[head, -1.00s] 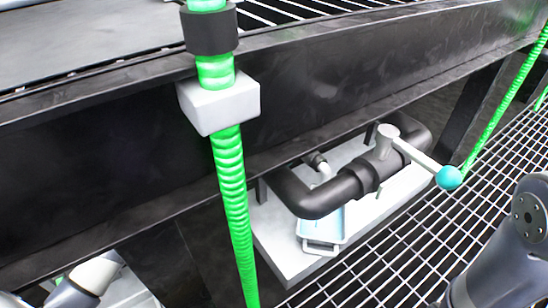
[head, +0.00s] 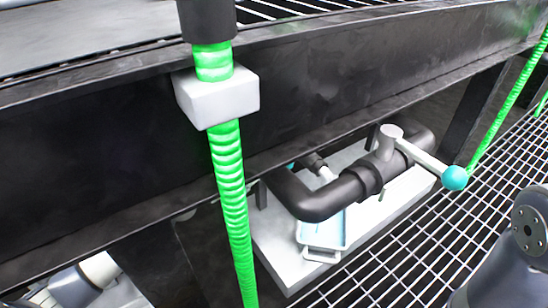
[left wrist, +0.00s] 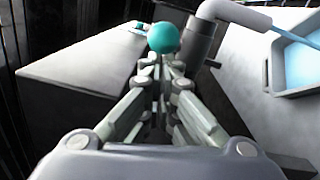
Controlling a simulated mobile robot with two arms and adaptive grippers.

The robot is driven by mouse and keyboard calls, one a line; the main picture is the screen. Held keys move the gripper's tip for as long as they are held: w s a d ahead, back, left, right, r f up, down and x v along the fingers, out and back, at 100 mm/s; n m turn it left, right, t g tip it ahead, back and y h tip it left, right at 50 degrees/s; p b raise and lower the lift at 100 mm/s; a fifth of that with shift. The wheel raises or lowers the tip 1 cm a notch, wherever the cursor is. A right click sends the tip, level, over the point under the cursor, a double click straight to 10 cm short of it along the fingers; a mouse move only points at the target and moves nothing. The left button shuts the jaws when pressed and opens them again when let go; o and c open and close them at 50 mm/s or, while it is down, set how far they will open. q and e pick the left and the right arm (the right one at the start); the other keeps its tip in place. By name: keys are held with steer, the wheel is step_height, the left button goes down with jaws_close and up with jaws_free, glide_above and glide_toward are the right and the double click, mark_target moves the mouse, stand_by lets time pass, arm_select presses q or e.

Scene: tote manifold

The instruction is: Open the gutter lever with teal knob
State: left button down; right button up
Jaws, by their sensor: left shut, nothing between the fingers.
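In the head view a grey lever (head: 425,158) with a teal knob (head: 455,178) sticks out from a valve on the black pipe (head: 325,200). A small teal bit (head: 290,166) shows behind this pipe. In the left wrist view a teal ball (left wrist: 163,37) is just beyond the tips of my left gripper (left wrist: 160,62). I cannot tell whether they touch. This gripper is shut and empty. The ball is beside a dark fitting (left wrist: 200,45) with a pale bent spout (left wrist: 235,13).
A pale blue tray (head: 322,235) sits below the pipes on a white slab (head: 275,250). A green ribbed hose (head: 228,180) hangs in front of a dark beam (head: 100,140). Metal grating (head: 410,255) lies at lower right. The tray (left wrist: 268,75) also shows in the left wrist view.

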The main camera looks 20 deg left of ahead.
arm_select(q)
steer(key=shift+s+d+p, duration=0.45)
steer(key=shift+s+p, duration=0.05)
steer(key=shift+s, duration=0.1)
steer(key=v, duration=0.7)
steer(key=shift+a, duration=0.15)
stand_by(0.5)
